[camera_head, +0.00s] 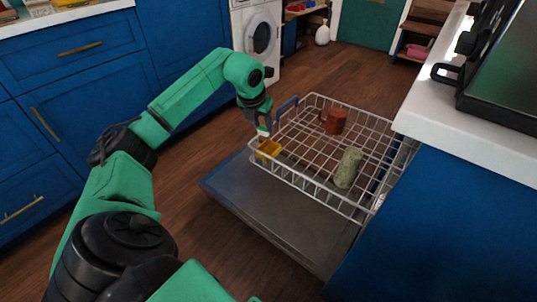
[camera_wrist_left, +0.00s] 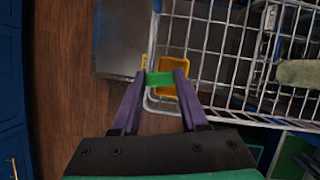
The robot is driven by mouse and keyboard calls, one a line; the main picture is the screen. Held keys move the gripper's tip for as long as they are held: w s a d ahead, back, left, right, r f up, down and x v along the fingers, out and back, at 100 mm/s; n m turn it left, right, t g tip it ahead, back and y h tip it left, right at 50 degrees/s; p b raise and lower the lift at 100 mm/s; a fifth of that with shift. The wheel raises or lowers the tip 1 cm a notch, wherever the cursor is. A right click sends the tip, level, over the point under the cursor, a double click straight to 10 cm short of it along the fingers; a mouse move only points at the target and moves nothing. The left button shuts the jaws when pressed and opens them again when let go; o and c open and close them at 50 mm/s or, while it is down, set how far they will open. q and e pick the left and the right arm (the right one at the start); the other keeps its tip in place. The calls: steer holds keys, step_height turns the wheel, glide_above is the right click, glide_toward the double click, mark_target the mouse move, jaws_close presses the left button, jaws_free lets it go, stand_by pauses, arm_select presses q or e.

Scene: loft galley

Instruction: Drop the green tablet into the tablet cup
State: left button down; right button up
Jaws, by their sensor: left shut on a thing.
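The green tablet (camera_wrist_left: 160,79) is held between the two purple fingertips of my left gripper (camera_wrist_left: 161,78) in the left wrist view. In the head view my left gripper (camera_head: 263,129) points down just above the tablet cup. The tablet cup, a small yellow-orange open box (camera_head: 269,147), sits at the near left corner of the dish rack. In the left wrist view the cup (camera_wrist_left: 175,64) lies beyond the fingertips, partly covered by the tablet and the right-hand finger. The exact height of the tablet over the cup is hard to tell. My right gripper is not in view.
The white wire rack (camera_head: 318,199) is pulled out over the open dishwasher door (camera_head: 300,224). A red-brown mug (camera_head: 336,121) and a grey-green cylinder (camera_head: 348,167) stand in it. A white counter (camera_head: 470,137) bounds the right; wooden floor is clear at left.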

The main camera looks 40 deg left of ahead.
arm_select(q)
steer(key=shift+c, duration=1.8)
jaws_free()
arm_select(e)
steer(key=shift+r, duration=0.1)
arm_select(q)
steer(key=shift+s+r, duration=0.1)
steer(key=shift+r, duration=0.3)
steer(key=p+v, duration=0.3)
steer(key=v, duration=1)
steer(key=shift+s+r, duration=0.15)
steer(key=shift+r, duration=0.15)
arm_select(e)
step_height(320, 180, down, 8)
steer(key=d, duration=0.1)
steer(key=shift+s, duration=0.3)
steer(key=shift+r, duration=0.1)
